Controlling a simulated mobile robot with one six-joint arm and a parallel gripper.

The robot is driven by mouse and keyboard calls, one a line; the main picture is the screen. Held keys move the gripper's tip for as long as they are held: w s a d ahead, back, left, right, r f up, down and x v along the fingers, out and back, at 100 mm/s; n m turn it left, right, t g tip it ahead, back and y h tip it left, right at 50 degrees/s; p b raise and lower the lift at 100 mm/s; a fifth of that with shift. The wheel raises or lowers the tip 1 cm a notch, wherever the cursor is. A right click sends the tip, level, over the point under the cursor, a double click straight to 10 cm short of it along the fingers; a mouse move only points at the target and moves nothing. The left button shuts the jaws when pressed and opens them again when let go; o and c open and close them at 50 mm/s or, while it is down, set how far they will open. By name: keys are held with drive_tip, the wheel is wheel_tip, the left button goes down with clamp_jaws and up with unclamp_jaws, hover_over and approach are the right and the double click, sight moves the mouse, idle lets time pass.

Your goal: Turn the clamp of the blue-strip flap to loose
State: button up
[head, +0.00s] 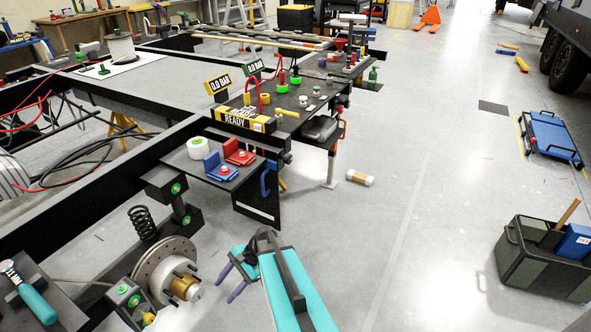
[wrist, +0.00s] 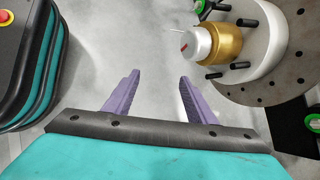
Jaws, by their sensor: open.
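A blue bracket-like piece (head: 218,164) with a round red-and-white knob stands on a dark shelf at the chassis side, beside a similar red piece (head: 238,154). A dark hanging panel (head: 254,200) with a pale strip along its lower edge is below the shelf, with a blue handle (head: 267,178) near its top right. I cannot tell which part is the blue-strip flap's clamp or how it is turned. My gripper (head: 226,288) is open and empty, below and in front of the shelf. Its two purple fingers are apart in the wrist view (wrist: 160,77).
The brake disc (head: 163,262) with its brass hub (head: 184,288) is just left of my gripper; the hub also shows in the wrist view (wrist: 225,43). A spring (head: 142,223) hangs behind. A dark tool crate (head: 535,262) stands right. The floor between is clear.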

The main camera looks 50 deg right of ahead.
drive_tip(key=w+d+r+m+t+b, duration=0.2)
drive_tip(key=w+d+r+m, duration=0.1)
drive_tip(key=d, duration=0.4)
drive_tip(key=w+d+r+m+t+b, duration=0.2)
drive_tip(key=d+r+m+t, duration=0.1)
drive_tip(key=d, duration=0.3)
drive_tip(key=m+t+h+b, duration=0.3)
drive_tip(key=m+t+b, duration=0.6)
drive_tip(key=m+t, duration=0.15)
approach(291, 159)
drive_tip(key=s+r, duration=0.1)
drive_tip(key=s, duration=0.4)
drive_tip(key=shift+d+m+g, duration=0.35)
drive_tip(key=shift+d+g, duration=0.1)
drive_tip(key=shift+w, duration=0.1)
drive_tip(key=b+x, duration=0.2)
drive_tip(key=x, duration=1.1)
drive_tip(key=shift+w+f+b, duration=0.1)
drive_tip(key=shift+w+b, duration=0.25)
drive_tip(key=shift+b, duration=0.05)
